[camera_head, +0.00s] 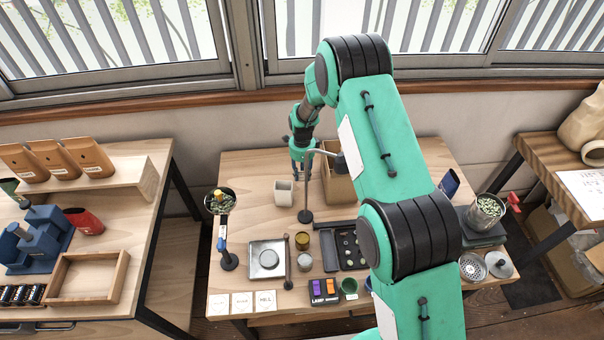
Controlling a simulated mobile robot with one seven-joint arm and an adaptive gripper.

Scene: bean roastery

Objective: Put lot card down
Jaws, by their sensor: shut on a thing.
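My gripper (302,158) is at the back of the middle table (232,178), above the tabletop beside an open cardboard box (338,186). It is small and partly hidden by my own arm. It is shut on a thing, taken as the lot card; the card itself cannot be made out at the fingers. A white cup-like container (284,194) stands just in front of and left of the gripper.
Three white cards (242,303) lie along the table's front left edge. The table's back left is clear.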

